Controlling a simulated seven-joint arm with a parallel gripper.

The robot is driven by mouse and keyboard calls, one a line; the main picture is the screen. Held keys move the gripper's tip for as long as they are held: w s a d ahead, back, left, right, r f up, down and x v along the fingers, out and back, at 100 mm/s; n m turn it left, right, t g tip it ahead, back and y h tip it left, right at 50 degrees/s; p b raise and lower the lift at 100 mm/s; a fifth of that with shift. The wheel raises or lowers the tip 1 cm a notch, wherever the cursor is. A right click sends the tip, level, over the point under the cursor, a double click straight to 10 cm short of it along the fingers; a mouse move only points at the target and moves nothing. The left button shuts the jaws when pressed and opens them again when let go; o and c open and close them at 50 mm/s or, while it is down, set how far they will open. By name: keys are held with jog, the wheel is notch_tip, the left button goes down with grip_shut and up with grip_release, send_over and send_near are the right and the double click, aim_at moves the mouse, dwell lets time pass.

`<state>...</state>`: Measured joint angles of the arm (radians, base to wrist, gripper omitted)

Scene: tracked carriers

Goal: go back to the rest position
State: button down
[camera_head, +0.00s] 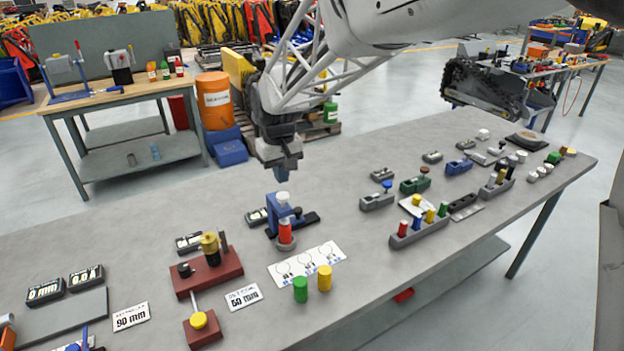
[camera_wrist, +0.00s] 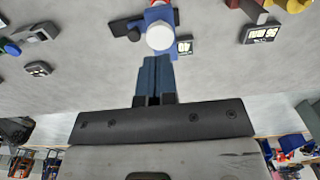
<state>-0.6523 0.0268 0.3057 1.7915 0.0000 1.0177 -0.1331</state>
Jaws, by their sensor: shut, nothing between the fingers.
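My gripper (camera_head: 283,170) hangs above the far side of the grey workbench (camera_head: 350,190), over a blue fixture. In the wrist view my gripper (camera_wrist: 155,62) shows its two blue fingers pressed together, with nothing between them. The blue fixture (camera_head: 283,212) has a white round knob on top and a red cylinder at its front. In the wrist view the white knob (camera_wrist: 160,36) lies just beyond the fingertips in the picture; the height gap cannot be judged there. In the head view the fingers are above the knob and apart from it.
A red-brown fixture (camera_head: 207,272), a white card (camera_head: 306,263), a green cylinder (camera_head: 300,289) and a yellow cylinder (camera_head: 324,278) stand nearer the front. A grey rack (camera_head: 419,233) with coloured pegs is to the right. A second table (camera_head: 120,95) is behind left.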

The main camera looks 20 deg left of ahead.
jog(key=s+d+r+m+t, duration=0.1)
jog(key=s+d+r+m, duration=0.2)
jog(key=d, duration=1)
jog(key=s+d+r+m, duration=0.1)
jog(key=s+d+r, duration=0.4)
jog(key=d, duration=0.9)
jog(key=s+d+f+m, duration=0.2)
jog(key=s+d, duration=0.6)
jog(key=s, duration=0.2)
jog(key=s+d+f+m+t, duration=0.1)
jog(key=s+d+f+m, duration=0.1)
jog(key=s+d, duration=0.7)
jog(key=shift+s+f+m+t, duration=0.15)
jog(key=shift+s+m+t, duration=0.15)
jog(key=shift+s+m, duration=0.25)
